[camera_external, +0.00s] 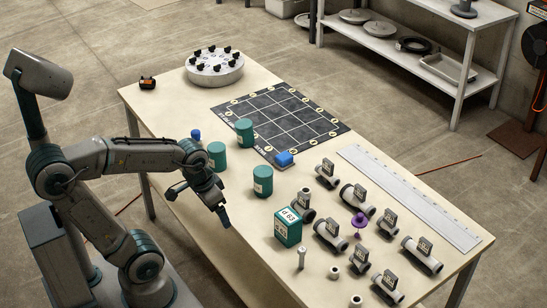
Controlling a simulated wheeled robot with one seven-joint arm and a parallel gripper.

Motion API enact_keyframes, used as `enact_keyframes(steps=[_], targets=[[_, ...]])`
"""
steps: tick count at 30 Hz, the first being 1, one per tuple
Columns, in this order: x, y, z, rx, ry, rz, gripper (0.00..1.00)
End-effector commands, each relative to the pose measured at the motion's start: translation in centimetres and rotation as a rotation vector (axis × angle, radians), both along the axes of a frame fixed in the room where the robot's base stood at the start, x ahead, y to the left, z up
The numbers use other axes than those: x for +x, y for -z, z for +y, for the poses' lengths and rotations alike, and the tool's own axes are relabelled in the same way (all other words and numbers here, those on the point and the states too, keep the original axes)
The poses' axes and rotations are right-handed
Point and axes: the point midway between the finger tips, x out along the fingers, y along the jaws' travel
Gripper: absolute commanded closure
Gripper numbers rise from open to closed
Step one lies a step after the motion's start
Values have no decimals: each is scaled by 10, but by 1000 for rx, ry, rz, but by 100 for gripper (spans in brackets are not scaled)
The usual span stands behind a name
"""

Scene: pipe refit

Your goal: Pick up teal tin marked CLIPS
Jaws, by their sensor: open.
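Three teal cylindrical tins stand upright on the table: one at the mat's near edge (245,132), one to its lower left (217,156), and one further right toward the table's front (263,181). Each has a small pale label, too small to read, so I cannot tell which is marked CLIPS. My gripper (201,204) is open and empty, its fingers spread apart at the table's front edge. It is left of the front tin and below the left tin, apart from both. My wrist is close to the left tin in the picture.
A teal box (288,229) stands right of the tins, near several tagged pipe fittings (330,234) and a purple piece (358,222). Behind are a black grid mat (275,112) and a round knobbed disc (215,68).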

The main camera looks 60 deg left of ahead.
Motion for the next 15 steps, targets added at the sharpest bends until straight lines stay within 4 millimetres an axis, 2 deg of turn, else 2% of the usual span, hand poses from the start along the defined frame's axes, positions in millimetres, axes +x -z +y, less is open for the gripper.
enact_keyframes(steps=[5, 8, 15], targets=[[40, -17, 23, -23, -140, 29, 14], [73, -28, 47, -42, -261, 51, 14], [144, -37, 122, -85, -556, 103, 14]])
